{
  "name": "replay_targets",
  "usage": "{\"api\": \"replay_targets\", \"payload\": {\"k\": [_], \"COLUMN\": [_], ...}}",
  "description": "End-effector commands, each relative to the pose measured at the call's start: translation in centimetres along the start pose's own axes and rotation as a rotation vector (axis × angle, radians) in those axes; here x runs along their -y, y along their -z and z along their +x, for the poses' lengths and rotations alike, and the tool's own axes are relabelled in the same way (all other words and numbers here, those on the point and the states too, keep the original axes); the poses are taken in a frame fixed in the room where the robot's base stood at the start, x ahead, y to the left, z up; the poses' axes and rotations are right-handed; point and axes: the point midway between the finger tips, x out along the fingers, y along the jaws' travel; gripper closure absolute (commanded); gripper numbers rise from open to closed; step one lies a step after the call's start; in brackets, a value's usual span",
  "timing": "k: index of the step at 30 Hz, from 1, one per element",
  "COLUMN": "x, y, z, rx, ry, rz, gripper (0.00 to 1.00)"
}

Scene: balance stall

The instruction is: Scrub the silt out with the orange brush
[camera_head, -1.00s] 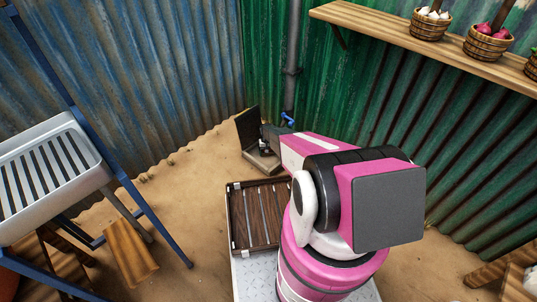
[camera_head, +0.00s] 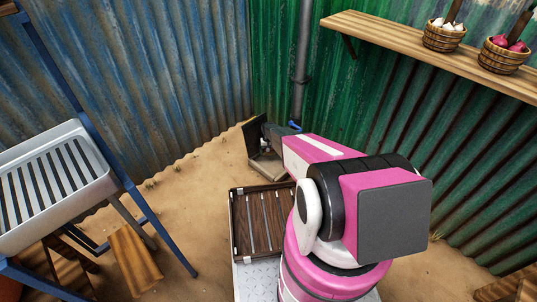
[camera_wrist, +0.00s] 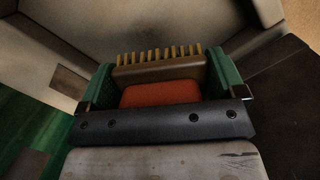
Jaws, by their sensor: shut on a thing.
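In the wrist view my gripper (camera_wrist: 155,92) is shut on the orange brush (camera_wrist: 160,93). The brush has an orange back, a brown block and a row of pale bristles (camera_wrist: 158,55) pointing away from my palm. A green finger stands on each side of it. Beyond the bristles are the pale inner walls of a basin (camera_wrist: 215,20), with a dark patch (camera_wrist: 70,80) low on the left that could be silt; I cannot tell. In the head view the basin (camera_head: 266,167) stands on the ground in the corner, and my arm hides the gripper and brush.
A dark upright panel (camera_head: 254,132) stands at the basin's back left, by a pipe (camera_head: 302,60) with a blue tap (camera_head: 295,126). A slatted wooden tray (camera_head: 234,225) lies in front. A white draining rack (camera_head: 105,185) on blue legs stands left. A shelf (camera_head: 400,42) holds baskets.

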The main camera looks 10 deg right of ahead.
Motion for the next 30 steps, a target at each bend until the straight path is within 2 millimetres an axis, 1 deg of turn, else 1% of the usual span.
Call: {"api": "replay_targets", "payload": {"k": [3,9,20,23,26,29,30], "x": [0.0,0.0,0.0,0.0,0.0,0.0,0.0], "y": [-0.6,-1.1,-1.1,-1.2,-1.5,-1.9,-2.2], "z": [-1.2,-2.7,-2.9,-3.4,-5.0,-8.3,-9.9], "rx": [-0.001,-0.002,-0.001,-0.001,-0.001,-0.004,-0.003], "ry": [0.000,0.000,0.000,0.000,0.000,0.000,0.000], "rz": [0.000,0.000,0.000,0.000,0.000,0.001,0.002], "gripper": [0.30,0.30,0.30,0.30,0.30,0.30,0.30]}}
